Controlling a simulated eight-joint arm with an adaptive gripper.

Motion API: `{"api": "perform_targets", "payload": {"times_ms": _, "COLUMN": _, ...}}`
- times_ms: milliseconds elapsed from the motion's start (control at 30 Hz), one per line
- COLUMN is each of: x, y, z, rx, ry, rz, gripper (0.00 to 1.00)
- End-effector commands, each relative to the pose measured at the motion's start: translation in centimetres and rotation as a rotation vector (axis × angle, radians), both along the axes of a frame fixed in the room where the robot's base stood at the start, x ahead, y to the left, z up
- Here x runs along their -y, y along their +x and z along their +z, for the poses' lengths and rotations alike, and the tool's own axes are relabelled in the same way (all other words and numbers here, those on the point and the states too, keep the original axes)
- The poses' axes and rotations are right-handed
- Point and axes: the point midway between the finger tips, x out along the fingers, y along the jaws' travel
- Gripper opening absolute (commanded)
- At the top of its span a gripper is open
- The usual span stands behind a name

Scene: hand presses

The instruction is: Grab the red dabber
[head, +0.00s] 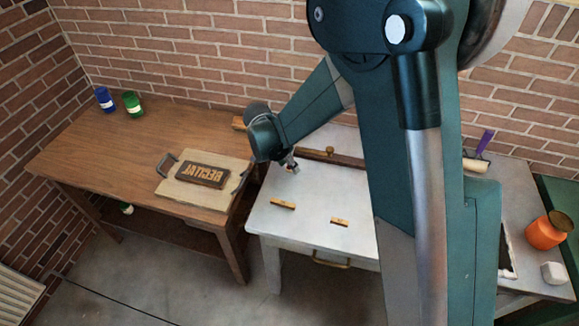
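No thing is plainly a red dabber. The nearest match in colour is a rounded orange-red object (545,232) with a tan top, standing at the right end of the grey work surface. I cannot tell whether it is a jar or a dabber. My gripper (291,167) is far to its left, over the back left of the pale table. It is small in the picture, with a tiny reddish patch at its tips. I cannot tell if that is a held thing or whether the fingers are open.
The pale table (300,228) bears two small wooden blocks (283,204) (339,221). On the wooden table (110,150) are a board with a lettered plate (201,174), a blue jar (104,99) and a green jar (132,103).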

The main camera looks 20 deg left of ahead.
Motion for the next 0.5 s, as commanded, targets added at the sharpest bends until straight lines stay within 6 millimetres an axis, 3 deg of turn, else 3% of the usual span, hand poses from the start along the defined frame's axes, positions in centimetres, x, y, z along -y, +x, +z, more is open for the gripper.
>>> {"api": "perform_targets", "payload": {"times_ms": 433, "x": 0.00, "y": -0.02, "z": 0.03, "rx": 0.000, "ry": 0.000, "rz": 0.000, "gripper": 0.34}}
{"api": "perform_targets", "payload": {"times_ms": 500, "x": 0.00, "y": -0.02, "z": 0.03, "rx": 0.000, "ry": 0.000, "rz": 0.000, "gripper": 0.26}}
